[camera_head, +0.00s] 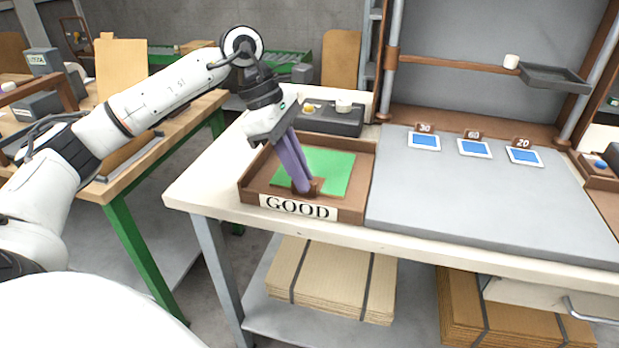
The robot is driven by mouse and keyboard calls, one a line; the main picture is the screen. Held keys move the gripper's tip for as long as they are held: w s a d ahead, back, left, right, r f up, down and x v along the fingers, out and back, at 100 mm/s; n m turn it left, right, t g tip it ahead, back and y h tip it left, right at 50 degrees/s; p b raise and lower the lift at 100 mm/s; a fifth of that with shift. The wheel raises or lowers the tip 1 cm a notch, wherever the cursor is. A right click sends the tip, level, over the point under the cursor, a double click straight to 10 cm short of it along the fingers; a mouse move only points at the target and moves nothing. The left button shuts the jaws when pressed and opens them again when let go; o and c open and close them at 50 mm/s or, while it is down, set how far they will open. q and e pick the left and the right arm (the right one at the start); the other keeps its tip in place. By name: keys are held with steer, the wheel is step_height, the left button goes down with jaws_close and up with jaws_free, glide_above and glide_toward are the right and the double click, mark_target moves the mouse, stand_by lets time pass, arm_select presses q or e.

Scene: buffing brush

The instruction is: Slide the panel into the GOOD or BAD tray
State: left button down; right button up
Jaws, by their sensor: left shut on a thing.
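The GOOD tray (358,206) is a brown, low-walled tray with a white GOOD label on its front. A flat green sheet (335,167) lies inside it; I cannot tell whether this is the panel or a lining. My right gripper is not in view. No BAD label is readable; a brown tray (603,183) is cut off at the right edge.
Three blue-and-white plates (424,141) with brown tags 30, 60 and 20 lie on the grey mat (450,205), whose front is clear. A dark box (333,118) stands behind the GOOD tray. A shelf (554,78) and a brown rail overhang the mat.

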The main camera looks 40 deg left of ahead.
arm_select(q)
steer(key=shift+s+a, duration=0.1)
steer(key=shift+a, duration=0.15)
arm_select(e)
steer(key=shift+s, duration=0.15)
arm_select(q)
steer(key=c, duration=1.8)
jaws_free()
steer(key=shift+o, duration=0.2)
steer(key=p+v, duration=0.1)
steer(key=v, duration=0.9)
steer(key=shift+r, duration=0.15)
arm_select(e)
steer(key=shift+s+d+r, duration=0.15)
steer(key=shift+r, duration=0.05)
arm_select(q)
steer(key=shift+s+a, duration=0.1)
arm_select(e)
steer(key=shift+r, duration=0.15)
